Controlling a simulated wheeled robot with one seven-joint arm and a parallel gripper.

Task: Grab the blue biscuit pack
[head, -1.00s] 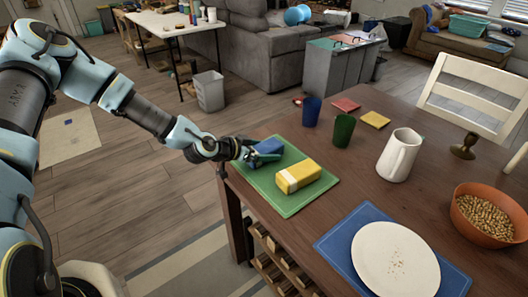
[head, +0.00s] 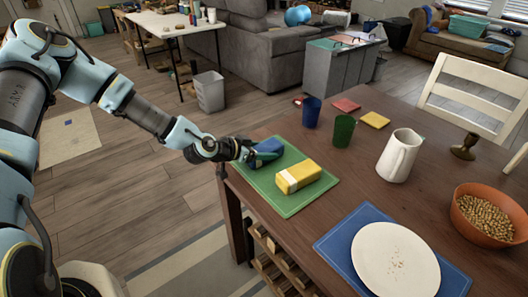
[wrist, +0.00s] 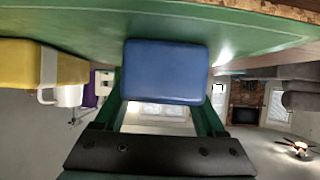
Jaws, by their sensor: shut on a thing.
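The blue biscuit pack (head: 268,146) is at the far left part of the green mat (head: 289,208) on the table. My gripper (head: 253,152) reaches it from the left and is shut on it. In the wrist view the blue pack (wrist: 166,71) sits between the two green fingers of my gripper (wrist: 168,95), against the green mat (wrist: 250,38). I cannot tell whether it is lifted. A yellow pack (head: 298,176) with a white band lies on the mat just to the right; it also shows at the left of the wrist view (wrist: 22,65).
A blue cup (head: 311,112) and a green cup (head: 343,131) stand behind the mat. A white pitcher (head: 398,156), an orange bowl (head: 488,218) and a white plate (head: 392,262) are to the right. The table's left edge runs close by the mat.

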